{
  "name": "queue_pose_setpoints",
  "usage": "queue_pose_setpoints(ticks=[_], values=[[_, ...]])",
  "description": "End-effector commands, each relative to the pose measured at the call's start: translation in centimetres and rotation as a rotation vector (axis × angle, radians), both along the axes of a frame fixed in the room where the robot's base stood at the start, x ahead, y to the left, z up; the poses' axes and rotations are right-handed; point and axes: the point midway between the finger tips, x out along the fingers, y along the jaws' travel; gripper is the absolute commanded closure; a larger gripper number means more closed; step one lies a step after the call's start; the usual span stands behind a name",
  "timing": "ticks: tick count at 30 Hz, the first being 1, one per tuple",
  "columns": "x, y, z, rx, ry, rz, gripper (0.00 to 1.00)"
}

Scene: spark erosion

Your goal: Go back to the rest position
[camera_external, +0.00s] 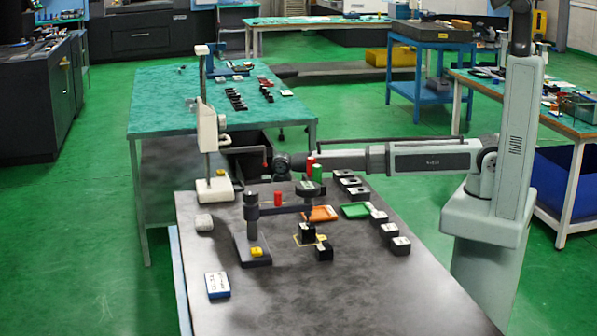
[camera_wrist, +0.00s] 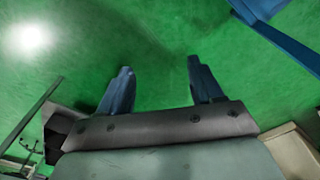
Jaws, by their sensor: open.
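My gripper (camera_wrist: 159,64) shows in the wrist view with its two blue fingers wide apart. Nothing is between them; only green floor shows behind. In the external view my arm stretches level from its base at the right over the back part of the dark workbench (camera_external: 350,290). Its wrist end is near a white height gauge (camera_external: 207,130). The fingers cannot be made out clearly in that view.
Red and green cylinders (camera_external: 317,172), an orange tray (camera_external: 320,213), a green tray (camera_external: 355,211) and several black blocks (camera_external: 389,234) stand on the bench. A dark stand (camera_external: 252,225) is left of them. The bench's front is clear.

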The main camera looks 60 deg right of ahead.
Motion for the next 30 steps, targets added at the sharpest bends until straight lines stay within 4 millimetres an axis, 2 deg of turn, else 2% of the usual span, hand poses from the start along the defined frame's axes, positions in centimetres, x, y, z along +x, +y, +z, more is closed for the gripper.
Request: queue_pose_setpoints(ticks=[1,3,8,15,24,30], values=[[-1.2,-1.5,-1.9,-0.008,0.022,-0.002,0.34],[-2.4,-3.3,-4.2,-0.016,0.049,-0.003,0.34],[-5.4,-7.1,-9.0,-0.032,0.11,-0.004,0.34],[-11.0,-12.4,-15.4,-0.046,0.205,-0.006,0.34],[-19.3,-18.2,-21.8,-0.048,0.325,-0.009,0.34],[-25.5,-21.4,-25.1,-0.04,0.406,-0.013,0.34]])
